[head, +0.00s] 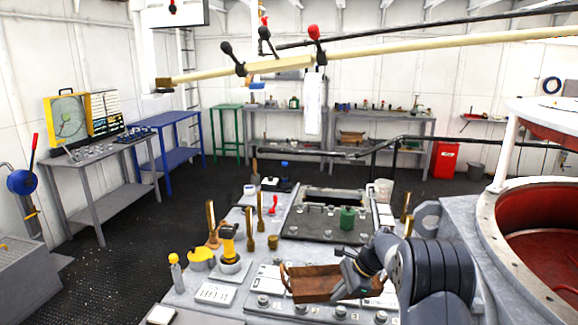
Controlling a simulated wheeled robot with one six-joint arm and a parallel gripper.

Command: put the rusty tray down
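The rusty tray (312,283) is a shallow brown tray with a raised handle at its left end. It is low in the head view, over the front part of the grey riveted console. My gripper (350,280) comes in from the right and is shut on the tray's right end, covering that end and its handle. The tray looks about level. I cannot tell whether its underside touches the console or hangs just above it.
The grey console (215,294) carries labelled plates, knobs, upright brass-coloured levers, a yellow-topped lamp (229,245) and a green can (347,218). A large red-lined round housing (545,262) stands at the right. A blue table (172,153) and grey benches stand farther back.

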